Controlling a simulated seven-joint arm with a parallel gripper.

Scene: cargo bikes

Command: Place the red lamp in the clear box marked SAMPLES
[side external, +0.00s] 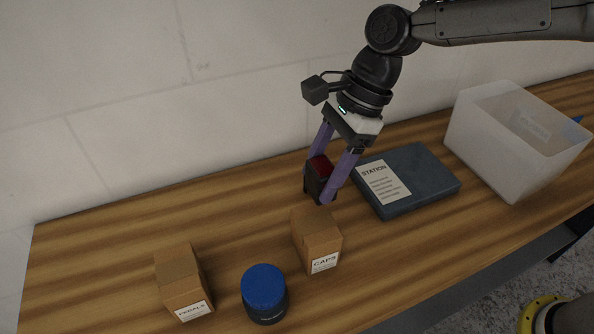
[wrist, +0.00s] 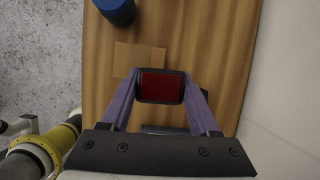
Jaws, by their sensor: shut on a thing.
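The red lamp (side external: 319,167), a black block with a red face, is held between the purple fingers of my gripper (side external: 334,180), above the bench behind the CAPS box. In the wrist view the lamp (wrist: 161,86) sits between both fingertips with its red face towards the camera. My gripper is shut on it. A translucent box (side external: 480,135) stands at the right end of the bench. A pale label shows on it, but I cannot read it, so the SAMPLES mark is not confirmed.
A grey STATION case (side external: 425,180) lies between my gripper and the translucent box. The CAPS carton (side external: 316,238), PEDALS carton (side external: 180,278) and a blue-lidded round container (side external: 264,292) stand at the front left. A wall runs behind the wooden bench (side external: 90,250).

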